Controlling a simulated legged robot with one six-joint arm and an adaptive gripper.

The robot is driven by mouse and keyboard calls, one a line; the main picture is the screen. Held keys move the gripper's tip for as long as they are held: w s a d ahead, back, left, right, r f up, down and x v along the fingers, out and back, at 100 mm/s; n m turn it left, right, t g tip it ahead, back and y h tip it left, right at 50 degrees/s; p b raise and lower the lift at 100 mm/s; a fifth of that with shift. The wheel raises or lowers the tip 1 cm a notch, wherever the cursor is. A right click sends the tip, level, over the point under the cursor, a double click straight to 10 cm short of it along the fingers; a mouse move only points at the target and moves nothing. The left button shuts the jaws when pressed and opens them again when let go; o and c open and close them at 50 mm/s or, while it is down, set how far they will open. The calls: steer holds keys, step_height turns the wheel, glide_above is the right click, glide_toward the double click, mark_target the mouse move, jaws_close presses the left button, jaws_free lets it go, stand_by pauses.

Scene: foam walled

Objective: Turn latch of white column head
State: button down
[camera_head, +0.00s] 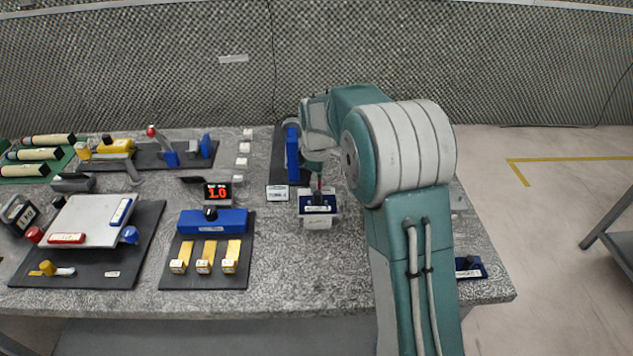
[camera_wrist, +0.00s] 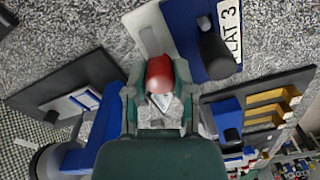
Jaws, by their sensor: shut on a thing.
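My gripper (camera_head: 317,170) reaches down over a small blue-and-white fixture (camera_head: 318,206) near the middle of the bench. In the wrist view, the two fingers of my gripper (camera_wrist: 160,92) are closed on a red rounded knob (camera_wrist: 158,70). A pale grey plate (camera_wrist: 148,30) lies beyond the knob, beside a blue block (camera_wrist: 193,35) with a black knob (camera_wrist: 215,50) and a partly cut-off label. A blue upright (camera_head: 292,152) stands just left of my gripper. I cannot tell which part is the white column head; my arm and fingers hide some of this area.
A red-tipped lever (camera_head: 151,132) stands further back. A small blue fixture (camera_head: 470,267) sits right of my arm. A foam wall (camera_head: 180,65) closes the back.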

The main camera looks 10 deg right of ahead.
steer(key=shift+f+n, duration=0.15)
steer(key=shift+n, duration=0.45)
steer(key=shift+c, duration=2.3)
jaws_free()
